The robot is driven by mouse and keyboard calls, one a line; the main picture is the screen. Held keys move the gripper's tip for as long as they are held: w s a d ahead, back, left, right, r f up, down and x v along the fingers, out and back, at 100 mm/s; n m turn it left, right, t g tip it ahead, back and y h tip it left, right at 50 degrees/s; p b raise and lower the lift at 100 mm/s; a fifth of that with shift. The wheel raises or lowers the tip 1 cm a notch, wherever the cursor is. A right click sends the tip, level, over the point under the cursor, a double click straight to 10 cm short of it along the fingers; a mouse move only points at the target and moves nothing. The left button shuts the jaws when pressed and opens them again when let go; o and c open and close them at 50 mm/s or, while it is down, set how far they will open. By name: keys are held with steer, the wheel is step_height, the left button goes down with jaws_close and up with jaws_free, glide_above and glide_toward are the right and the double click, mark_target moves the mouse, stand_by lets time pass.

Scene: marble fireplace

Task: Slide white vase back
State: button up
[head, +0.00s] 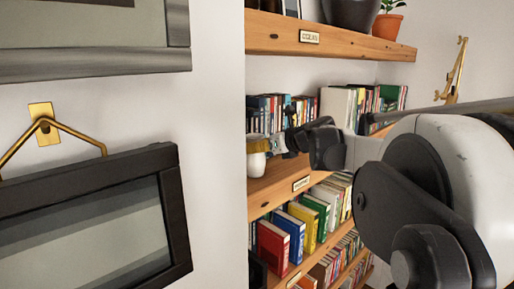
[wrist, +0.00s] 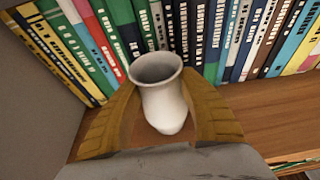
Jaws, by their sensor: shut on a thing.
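The white vase (wrist: 163,103) stands upright on the wooden shelf, close in front of a row of books. In the wrist view my gripper (wrist: 165,108) has its two tan fingers on either side of the vase, shut on it. In the head view the white vase (head: 256,164) shows at the left end of the middle shelf, partly cut off by the wall edge. My gripper (head: 272,144) reaches it from the right, and its fingertips are small and partly hidden there.
A row of books (wrist: 205,38) stands right behind the vase. A grey side wall (wrist: 40,110) is at the left. Bare shelf board (wrist: 270,115) lies to the right. Framed pictures (head: 95,220) hang on the near wall, and lower shelves hold more books (head: 300,225).

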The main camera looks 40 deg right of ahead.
steer(key=shift+x, duration=0.8)
stand_by(0.4)
